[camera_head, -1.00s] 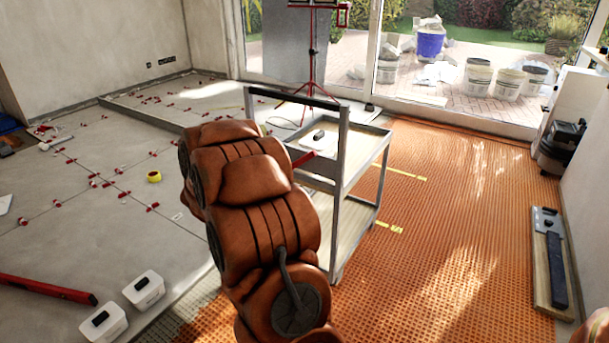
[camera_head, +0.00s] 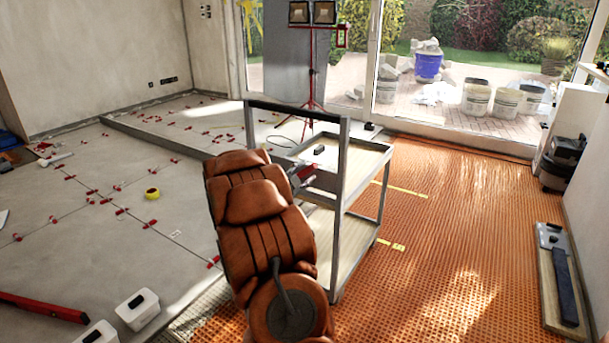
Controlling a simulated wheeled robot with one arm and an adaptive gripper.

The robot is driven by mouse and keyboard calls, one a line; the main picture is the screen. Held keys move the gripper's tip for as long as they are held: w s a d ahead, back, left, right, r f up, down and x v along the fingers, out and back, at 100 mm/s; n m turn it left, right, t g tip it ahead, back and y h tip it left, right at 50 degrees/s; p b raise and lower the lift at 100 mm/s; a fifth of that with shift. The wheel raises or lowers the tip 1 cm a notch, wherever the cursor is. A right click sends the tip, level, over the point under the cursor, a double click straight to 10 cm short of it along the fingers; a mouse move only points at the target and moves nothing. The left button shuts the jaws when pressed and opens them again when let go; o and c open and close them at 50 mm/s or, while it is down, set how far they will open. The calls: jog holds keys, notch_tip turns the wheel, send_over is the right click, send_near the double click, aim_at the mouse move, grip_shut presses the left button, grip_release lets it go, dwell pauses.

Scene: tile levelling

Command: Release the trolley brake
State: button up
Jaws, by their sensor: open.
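A grey two-shelf trolley (camera_head: 342,195) with an upright handle frame stands just beyond my arm. A small dark-and-white item (camera_head: 318,150) lies on its upper shelf. A small red part (camera_head: 306,171) shows at the trolley's near side, beside my arm; I cannot tell whether it is the brake. My orange-brown arm covers the trolley's near left side and lower left corner.
A red-legged work light (camera_head: 312,75) stands behind the trolley. White tubs (camera_head: 137,308) and a red level (camera_head: 40,306) lie at left on the tiles, with a yellow tape roll (camera_head: 152,193). The orange mat (camera_head: 440,240) right of the trolley is mostly clear.

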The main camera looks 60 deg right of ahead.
jog(key=shift+d, duration=0.35)
grip_shut()
dwell(0.6)
